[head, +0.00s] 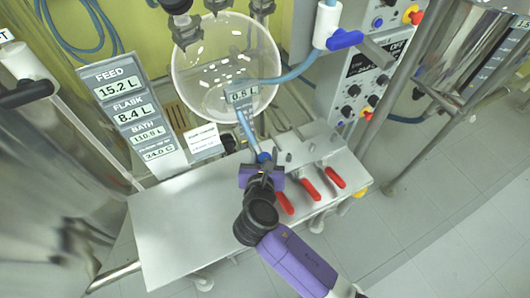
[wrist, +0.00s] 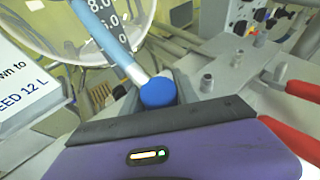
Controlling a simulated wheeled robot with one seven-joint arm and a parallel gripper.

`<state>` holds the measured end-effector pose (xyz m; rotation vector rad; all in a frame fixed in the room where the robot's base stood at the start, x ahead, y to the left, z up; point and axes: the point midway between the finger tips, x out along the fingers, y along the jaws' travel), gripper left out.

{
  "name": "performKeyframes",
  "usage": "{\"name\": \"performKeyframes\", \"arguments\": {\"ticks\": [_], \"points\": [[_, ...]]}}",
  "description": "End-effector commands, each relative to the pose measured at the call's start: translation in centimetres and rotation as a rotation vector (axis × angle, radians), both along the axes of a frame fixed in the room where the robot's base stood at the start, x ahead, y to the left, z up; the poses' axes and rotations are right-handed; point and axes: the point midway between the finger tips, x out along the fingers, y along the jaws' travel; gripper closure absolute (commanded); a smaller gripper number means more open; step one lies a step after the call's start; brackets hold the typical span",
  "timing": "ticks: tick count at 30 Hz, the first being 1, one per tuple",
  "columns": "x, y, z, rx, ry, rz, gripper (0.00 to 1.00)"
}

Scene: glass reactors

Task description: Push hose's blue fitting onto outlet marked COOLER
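The light-blue hose (head: 246,131) hangs in front of the round glass vessel and ends in a blue fitting (head: 263,157). The fitting also shows in the wrist view (wrist: 158,93), with the hose (wrist: 118,52) rising to the upper left. My purple gripper (head: 262,170) is at the fitting and appears shut on it; its fingertips are mostly hidden. Short metal outlet stubs stand on the steel bench top right of the fitting, one nearer (wrist: 208,82) and one farther (wrist: 238,58). The fitting is apart from these two. I cannot read any COOLER marking.
Red-handled valves (head: 309,190) line the bench's right front edge, close to my gripper. The steel bench top (head: 190,225) is bare at left. A display post (head: 128,115) and a white card (head: 201,138) stand behind it. The glass vessel (head: 205,60) is behind the hose.

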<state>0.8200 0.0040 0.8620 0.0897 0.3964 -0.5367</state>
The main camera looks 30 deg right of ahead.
Motion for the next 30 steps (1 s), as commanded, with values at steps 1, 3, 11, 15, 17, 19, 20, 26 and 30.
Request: {"name": "performKeyframes", "arguments": {"ticks": [1, 3, 11, 15, 17, 19, 20, 26, 30], "points": [[0.0, 0.0, 0.1, 0.0, -0.001, 0.0, 0.54], [0.0, 0.0, 0.1, 0.0, -0.001, 0.0, 0.4], [0.0, 0.0, 0.0, 0.001, 0.001, 0.0, 0.4], [-0.5, 0.3, 0.2, 0.0, 0.0, 0.001, 0.4], [-1.1, 0.6, 0.5, 0.0, 0.0, 0.001, 0.4], [-1.9, 1.2, 0.9, 0.0, -0.001, 0.003, 0.4], [-2.3, 1.5, 1.1, 0.0, 0.0, 0.003, 0.4], [-4.8, 3.0, 2.3, 0.0, -0.001, 0.003, 0.4], [-5.8, 3.6, 2.9, 0.0, -0.001, 0.002, 0.4]]}}
